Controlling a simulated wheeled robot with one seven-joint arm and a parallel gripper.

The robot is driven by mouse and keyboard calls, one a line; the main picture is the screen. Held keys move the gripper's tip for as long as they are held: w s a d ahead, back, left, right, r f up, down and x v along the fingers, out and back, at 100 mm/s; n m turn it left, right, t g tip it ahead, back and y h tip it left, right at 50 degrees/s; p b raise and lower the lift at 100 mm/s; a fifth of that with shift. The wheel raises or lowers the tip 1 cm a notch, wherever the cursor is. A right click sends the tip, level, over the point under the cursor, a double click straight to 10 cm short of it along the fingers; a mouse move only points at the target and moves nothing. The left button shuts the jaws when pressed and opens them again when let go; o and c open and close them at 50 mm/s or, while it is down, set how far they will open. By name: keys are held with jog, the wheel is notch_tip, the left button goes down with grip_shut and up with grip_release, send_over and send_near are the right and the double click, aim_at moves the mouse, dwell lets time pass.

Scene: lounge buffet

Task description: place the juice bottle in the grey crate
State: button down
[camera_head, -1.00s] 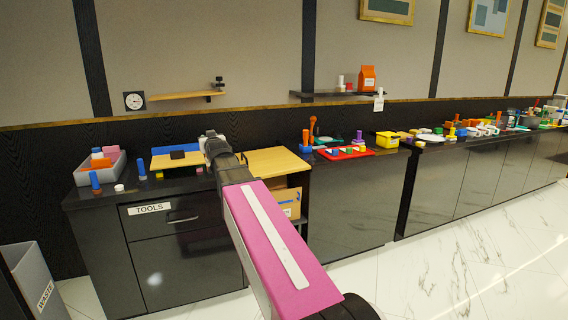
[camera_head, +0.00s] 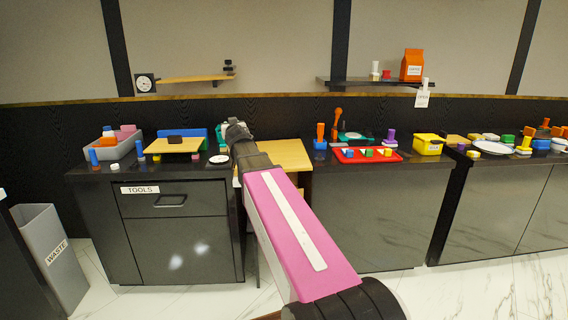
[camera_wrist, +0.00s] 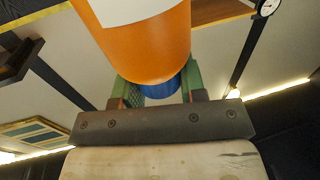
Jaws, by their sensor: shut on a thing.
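In the wrist view an orange bottle with a white label (camera_wrist: 150,40), the juice bottle, fills the top middle. My gripper (camera_wrist: 165,92) has its green-padded fingers on either side of the bottle's blue cap end and is shut on it. In the head view my arm reaches away over the counter and my gripper (camera_head: 232,128) is small at its far end; the bottle cannot be made out there. The grey crate (camera_head: 127,150) stands on the counter at the far left, left of my gripper, with orange, blue and pink items in it.
Blue cylinders (camera_head: 93,157) stand in front of the crate. A wooden board (camera_head: 174,146) lies between crate and gripper. A red tray (camera_head: 367,156) and yellow box (camera_head: 429,144) are to the right. A grey waste bin (camera_head: 50,255) stands on the floor at left.

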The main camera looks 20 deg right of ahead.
jog(key=shift+w+d+f+m+h, duration=0.3)
jog(key=shift+w+f+h, duration=0.2)
jog(key=shift+w+h, duration=0.1)
jog(key=w+d+m+g+h, duration=0.3)
jog(key=d+m+g+h, duration=0.1)
jog(key=d+m+h, duration=0.4)
notch_tip(320, 180, up, 6)
jog(key=d+f+m+g+h, duration=0.1)
jog(key=d+m+g+h, duration=0.2)
jog(key=m+g+h, duration=0.3)
jog(key=s+d+f+n+g+h, duration=0.1)
jog(key=s+d+f, duration=0.2)
jog(key=d+f, duration=0.7)
jog(key=shift+d+f, duration=0.15)
jog(key=shift+d, duration=0.5)
